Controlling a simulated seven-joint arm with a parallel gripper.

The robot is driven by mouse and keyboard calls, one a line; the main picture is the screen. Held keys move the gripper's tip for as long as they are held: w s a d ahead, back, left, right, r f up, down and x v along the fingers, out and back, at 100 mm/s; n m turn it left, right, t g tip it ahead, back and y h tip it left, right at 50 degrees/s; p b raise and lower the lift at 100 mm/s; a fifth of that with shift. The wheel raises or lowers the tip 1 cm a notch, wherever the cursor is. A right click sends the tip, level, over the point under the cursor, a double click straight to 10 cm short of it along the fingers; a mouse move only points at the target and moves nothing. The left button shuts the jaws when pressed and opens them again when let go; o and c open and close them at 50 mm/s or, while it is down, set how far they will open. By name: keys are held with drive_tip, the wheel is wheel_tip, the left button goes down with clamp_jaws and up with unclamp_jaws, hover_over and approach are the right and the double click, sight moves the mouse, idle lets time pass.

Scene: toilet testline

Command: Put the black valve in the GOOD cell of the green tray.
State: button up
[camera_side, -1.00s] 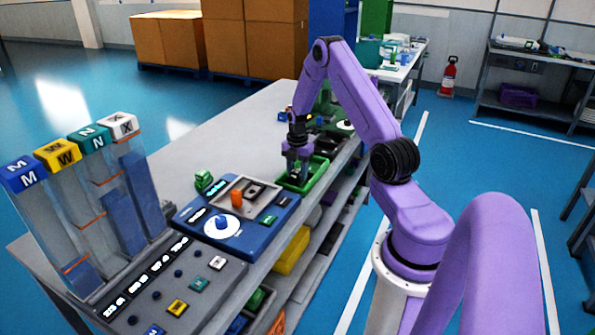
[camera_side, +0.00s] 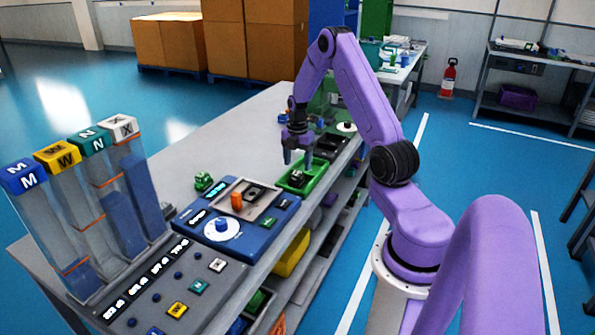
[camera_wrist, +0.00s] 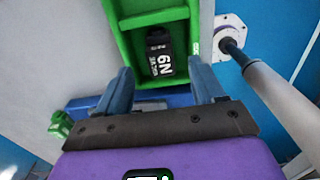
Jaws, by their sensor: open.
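The black valve (camera_side: 297,178) lies in the near cell of the green tray (camera_side: 318,171). In the wrist view the valve (camera_wrist: 160,52) shows white lettering on its upper face and lies within the green walls (camera_wrist: 124,47). A green divider (camera_wrist: 153,17) crosses the tray beyond it. I cannot read a GOOD label on the tray. My gripper (camera_side: 298,159) is above the tray, with its fingers apart. In the wrist view my gripper (camera_wrist: 160,68) has one blue finger on each side of the valve's line, with nothing between them.
A blue test station (camera_side: 243,238) with a white dial and an orange cylinder (camera_side: 237,201) stands nearer the camera. A green part (camera_side: 203,181) sits on the bench left of it. Clear letter-topped bins (camera_side: 90,210) stand at left. The far-left bench is clear.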

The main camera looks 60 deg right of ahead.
sight(298, 172)
wheel_tip(298, 172, up, 7)
drive_tip(key=s+a+r+m, duration=0.15)
drive_tip(key=a+r, duration=0.25)
drive_tip(key=a, duration=1)
drive_tip(key=s+a+r+m, duration=0.1)
drive_tip(key=s+a+r, duration=0.15)
drive_tip(key=a, duration=1.25)
drive_tip(key=s+a+r+m, duration=0.1)
drive_tip(key=s+a, duration=0.3)
drive_tip(key=s, duration=0.6)
drive_tip(key=s+a+r+m, duration=0.2)
drive_tip(key=s+a, duration=0.3)
drive_tip(key=s, duration=0.6)
drive_tip(key=shift+s+a, duration=0.15)
drive_tip(key=shift+s, duration=0.1)
